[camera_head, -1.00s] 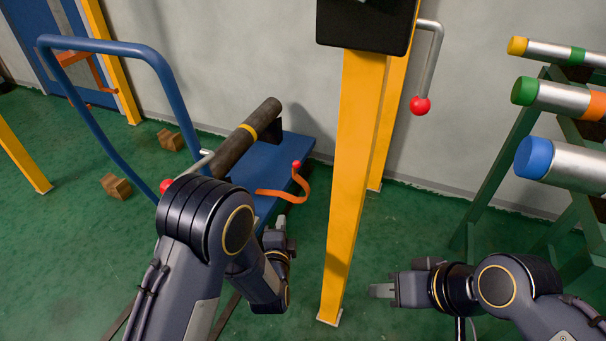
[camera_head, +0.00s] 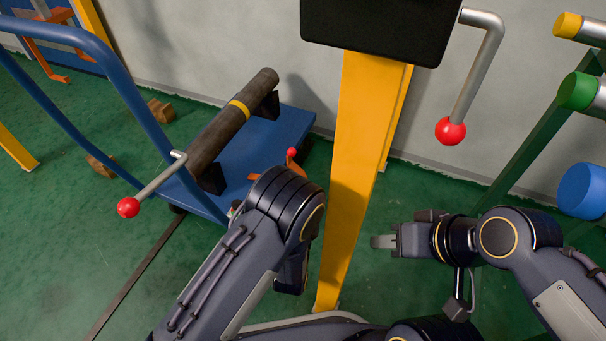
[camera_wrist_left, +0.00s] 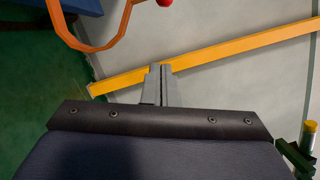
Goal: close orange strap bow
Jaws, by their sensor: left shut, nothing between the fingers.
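The orange strap bow (camera_head: 291,162) is at the right edge of the blue cart, mostly hidden behind my left arm in the head view. Its red knob (camera_head: 291,152) shows above the arm. In the left wrist view the bow (camera_wrist_left: 76,43) is a curved orange loop at the upper left, with a red knob (camera_wrist_left: 165,2) at the top edge. My left gripper (camera_wrist_left: 160,72) is shut and empty, to the right of the loop and apart from it in that view. My right gripper (camera_head: 380,242) is right of the yellow post; its finger gap is unclear.
The blue cart (camera_head: 268,150) carries a dark pipe (camera_head: 205,140) with a yellow band. A yellow post (camera_head: 355,170) stands between my arms. A lever with a red ball (camera_head: 450,131) hangs at the right. Colored pipe ends (camera_head: 582,190) are at the far right.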

